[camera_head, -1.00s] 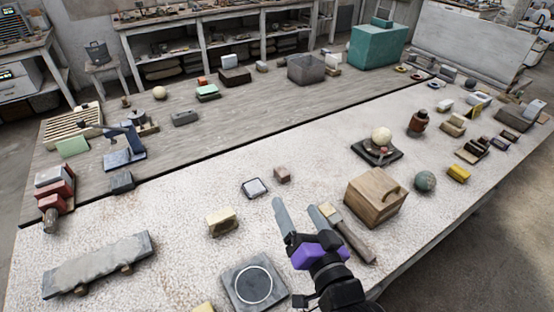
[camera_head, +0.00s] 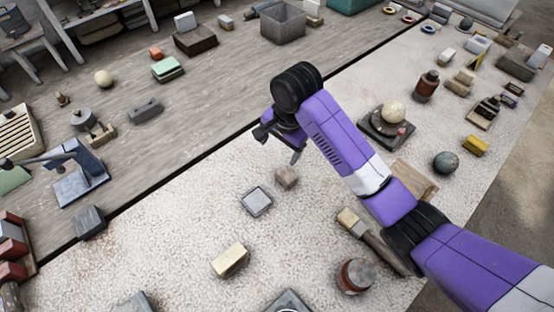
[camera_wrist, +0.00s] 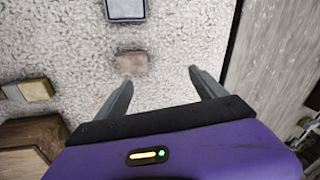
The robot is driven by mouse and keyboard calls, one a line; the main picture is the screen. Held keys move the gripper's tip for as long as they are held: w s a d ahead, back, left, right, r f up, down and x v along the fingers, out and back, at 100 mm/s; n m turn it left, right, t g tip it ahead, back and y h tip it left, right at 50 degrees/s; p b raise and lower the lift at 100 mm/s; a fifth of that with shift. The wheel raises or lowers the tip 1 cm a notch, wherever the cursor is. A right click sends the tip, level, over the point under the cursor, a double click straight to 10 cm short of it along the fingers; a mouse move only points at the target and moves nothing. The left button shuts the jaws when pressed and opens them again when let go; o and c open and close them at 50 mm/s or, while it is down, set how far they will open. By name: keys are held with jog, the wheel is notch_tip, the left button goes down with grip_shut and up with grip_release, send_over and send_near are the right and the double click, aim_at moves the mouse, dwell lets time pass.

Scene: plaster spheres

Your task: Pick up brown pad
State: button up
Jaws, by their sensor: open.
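The brown pad is a small, dull pinkish-brown block (camera_head: 286,177) on the pale speckled worktop, just right of a dark-rimmed, light square plate (camera_head: 257,201). In the wrist view the pad (camera_wrist: 131,63) lies just beyond the left fingertip, apart from it. My gripper (camera_wrist: 160,78) is open and empty, its two grey fingers spread and pointing toward the worktop. In the head view my arm partly hides the gripper, with one finger (camera_head: 298,155) showing above the pad.
A cream block (camera_head: 230,261), a brush (camera_head: 370,236) and a round brown-sided jar (camera_head: 356,275) lie nearby. A wooden box (camera_head: 415,180) is partly hidden behind my arm. A dark stand with a pale ball (camera_head: 393,113) is farther back.

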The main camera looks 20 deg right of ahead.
aim_at(286, 174)
jog(key=s, duration=0.1)
jog(key=s+m+g, duration=0.1)
jog(key=s+d+f+m+g, duration=0.1)
jog(key=shift+s, duration=0.4)
jog(key=shift+d+f, duration=0.1)
notch_tip(286, 174, down, 2)
jog(key=shift+f+b, duration=0.25)
jog(key=shift+b, duration=0.2)
jog(key=shift+w+a+f+p, duration=0.1)
jog(key=shift+f+p, duration=0.1)
jog(key=shift+f, duration=0.65)
jog(key=shift+s+a+f+p, duration=0.1)
jog(key=shift+f+p, duration=0.05)
jog(key=shift+f, duration=0.7)
jog(key=shift+w+a+f+p, duration=0.1)
jog(key=shift+f+p, duration=0.1)
jog(key=shift+f, duration=0.65)
jog(key=c, duration=1.4)
jog(key=shift+r, duration=0.15)
